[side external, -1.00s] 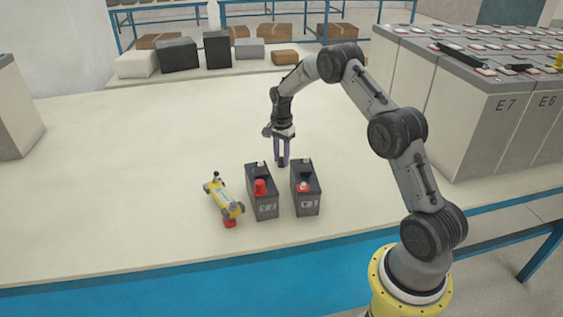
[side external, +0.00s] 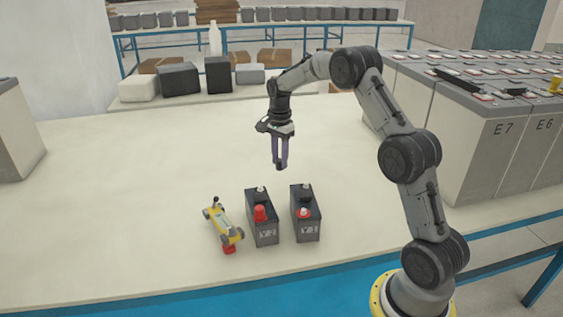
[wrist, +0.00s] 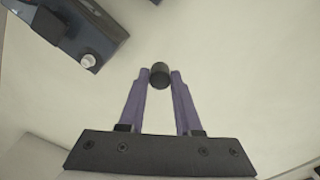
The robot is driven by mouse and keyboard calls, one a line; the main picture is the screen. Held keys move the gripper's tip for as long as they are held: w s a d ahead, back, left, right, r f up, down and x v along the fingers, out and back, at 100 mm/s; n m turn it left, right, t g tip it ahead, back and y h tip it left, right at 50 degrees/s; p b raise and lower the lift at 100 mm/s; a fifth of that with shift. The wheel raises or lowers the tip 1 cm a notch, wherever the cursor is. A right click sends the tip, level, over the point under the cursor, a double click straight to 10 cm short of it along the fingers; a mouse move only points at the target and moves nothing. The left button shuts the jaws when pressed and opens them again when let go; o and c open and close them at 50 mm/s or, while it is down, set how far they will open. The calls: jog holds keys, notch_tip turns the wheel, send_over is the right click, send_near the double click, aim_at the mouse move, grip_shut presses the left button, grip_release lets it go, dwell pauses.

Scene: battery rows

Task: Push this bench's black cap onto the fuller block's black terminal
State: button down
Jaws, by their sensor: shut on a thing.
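My gripper (side external: 280,167) is shut on a small black cap (wrist: 160,75), held between the purple fingertips in the wrist view. In the side external view it hangs above the bench, behind the two dark blocks. The left block (side external: 264,234) has a red cap (side external: 260,213) at its front and a bare pale post (side external: 261,190) at its back. The right block (side external: 306,231) has a red ring with a pale post (side external: 303,212) at its front and dark and pale parts at its back. One block (wrist: 70,20) shows at the wrist view's upper left; I cannot tell which.
Large grey battery cases (side external: 470,140) stand at the right. Boxes (side external: 180,79) line the back.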

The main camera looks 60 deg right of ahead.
jog(key=shift+n, duration=0.5)
jog(key=a+r, duration=0.2)
jog(key=a, duration=0.1)
jog(key=a+r, duration=0.1)
jog(key=a, duration=0.2)
jog(key=a+r, duration=0.2)
jog(key=a, duration=0.2)
jog(key=shift+r, duration=0.35)
jog(key=shift+a, duration=0.15)
send_over(260, 186)
jog(key=shift+f, duration=2.2)
jog(key=shift+f, duration=1.5)
jog(key=shift+c, duration=0.2)
grip_release()
jog(key=shift+r, duration=0.15)
jog(key=shift+r, duration=3.45)
